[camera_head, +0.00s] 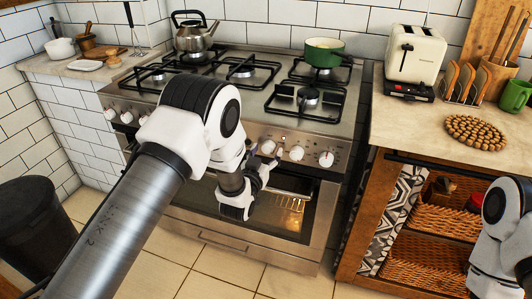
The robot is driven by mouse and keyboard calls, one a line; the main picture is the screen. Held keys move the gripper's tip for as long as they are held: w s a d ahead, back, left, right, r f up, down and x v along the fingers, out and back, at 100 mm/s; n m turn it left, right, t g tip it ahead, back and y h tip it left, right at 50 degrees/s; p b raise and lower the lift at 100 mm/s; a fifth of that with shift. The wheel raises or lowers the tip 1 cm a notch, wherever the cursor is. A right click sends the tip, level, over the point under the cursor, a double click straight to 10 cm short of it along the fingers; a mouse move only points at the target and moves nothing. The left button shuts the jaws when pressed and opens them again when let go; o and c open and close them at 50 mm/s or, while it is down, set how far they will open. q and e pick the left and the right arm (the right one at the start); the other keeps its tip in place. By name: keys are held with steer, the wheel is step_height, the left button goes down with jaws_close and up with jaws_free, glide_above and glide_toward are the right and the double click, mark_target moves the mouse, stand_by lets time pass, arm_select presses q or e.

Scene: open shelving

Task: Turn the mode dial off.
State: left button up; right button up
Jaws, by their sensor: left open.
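A steel stove (200,234) stands against the wall, with white dials along its front panel. To the right of my left arm are a dial (268,147), another dial (296,153) and a rightmost dial (326,159). Several more dials (127,117) are at the panel's left. I cannot tell from markings which is the mode dial. My left gripper (266,166) is open, just below and beside the dial nearest my arm; contact cannot be made out. My left arm hides the panel's middle. The oven window (290,210) glows warm. Only links of my right arm show at the right edge.
A kettle (194,38) and a green pot (323,54) stand on the hob. The right counter (415,125) holds a toaster (414,55) and a round trivet (476,132). Below are wicker baskets (425,262). A dark bin (35,235) stands at left. Tiled floor before the stove is clear.

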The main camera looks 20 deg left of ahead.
arm_select(q)
steer(key=c, duration=1.1)
steer(key=shift+c, duration=0.2)
steer(key=shift+n, duration=0.4)
steer(key=n, duration=0.5)
steer(key=shift+r+p, duration=0.1)
steer(key=shift+p, duration=0.25)
steer(key=n, duration=0.6)
steer(key=shift+d+p, duration=0.1)
steer(key=shift+p, duration=0.25)
steer(key=n+p, duration=0.1)
steer(key=n, duration=0.5)
steer(key=shift+r, duration=0.1)
steer(key=n+p, duration=0.1)
steer(key=n, duration=0.5)
